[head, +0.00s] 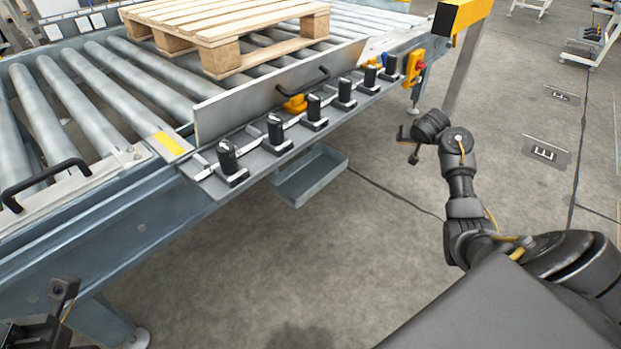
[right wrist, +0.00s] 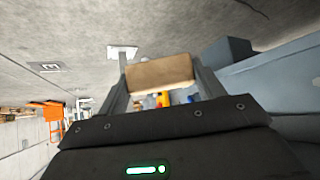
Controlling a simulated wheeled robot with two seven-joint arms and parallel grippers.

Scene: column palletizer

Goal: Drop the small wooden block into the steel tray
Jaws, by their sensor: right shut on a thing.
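The small wooden block (right wrist: 160,72) is light brown and sits between the two fingers of my right gripper (right wrist: 160,80) in the right wrist view. In the head view my right gripper (head: 406,145) is in the air to the right of the steel tray, and I cannot clearly make out the block there. The steel tray (head: 318,178) is a shallow grey open box under the conveyor's near edge; the part of its floor that I see looks bare. Part of my left arm's end (head: 58,298) shows at the lower left corner; its fingers are not clear.
The roller conveyor (head: 110,98) carries a wooden pallet (head: 220,25). A ledge with several black knobs (head: 275,130) runs along its side above the tray. A yellow-and-black post (head: 462,15) stands beyond my right gripper. The floor (head: 270,270) in front is clear.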

